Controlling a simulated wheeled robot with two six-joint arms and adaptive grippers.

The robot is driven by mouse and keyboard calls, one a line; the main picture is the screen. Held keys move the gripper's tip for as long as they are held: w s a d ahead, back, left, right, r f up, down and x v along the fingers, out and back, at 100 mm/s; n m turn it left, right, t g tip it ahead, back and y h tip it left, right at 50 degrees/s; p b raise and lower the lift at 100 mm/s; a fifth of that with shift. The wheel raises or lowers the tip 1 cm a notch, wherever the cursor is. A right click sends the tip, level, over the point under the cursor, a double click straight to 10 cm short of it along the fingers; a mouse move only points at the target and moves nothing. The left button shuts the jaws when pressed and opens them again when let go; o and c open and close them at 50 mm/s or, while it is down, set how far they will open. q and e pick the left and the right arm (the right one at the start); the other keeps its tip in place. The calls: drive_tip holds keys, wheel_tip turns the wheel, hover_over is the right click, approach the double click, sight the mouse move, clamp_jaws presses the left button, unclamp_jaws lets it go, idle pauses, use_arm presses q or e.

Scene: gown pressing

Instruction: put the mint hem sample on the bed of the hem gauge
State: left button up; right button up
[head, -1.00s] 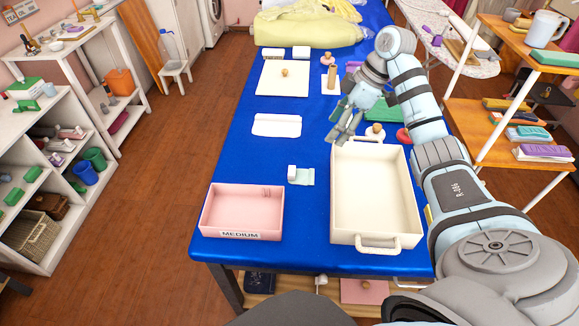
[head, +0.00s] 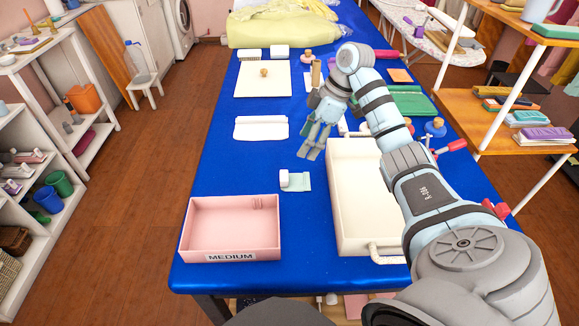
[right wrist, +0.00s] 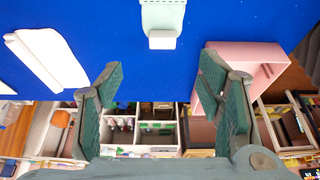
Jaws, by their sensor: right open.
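The mint hem sample (head: 302,182) lies flat on the blue table, with a white block (head: 284,178) at its left end. In the right wrist view the mint sample (right wrist: 163,16) is at the top centre, its white end towards me. A low white plate with a raised strip (head: 260,128) lies farther back; it looks like the hem gauge, but I cannot be sure. It also shows at the left of the right wrist view (right wrist: 48,60). My right gripper (head: 309,153) is open and empty, above the table just beyond the sample. My left gripper is out of view.
A pink box marked MEDIUM (head: 230,255) stands at the front left, and a deep cream tray (head: 345,238) is right of the sample. A cream board with a wooden knob (head: 250,84) lies at the back. Blue table around the sample is clear.

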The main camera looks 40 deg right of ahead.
sight(287, 175)
drive_tip(key=b+x, duration=0.2)
drive_tip(key=x, duration=1)
drive_tip(key=shift+s+a+f, duration=0.1)
drive_tip(key=shift+a+f, duration=0.15)
drive_tip(key=c, duration=1.1)
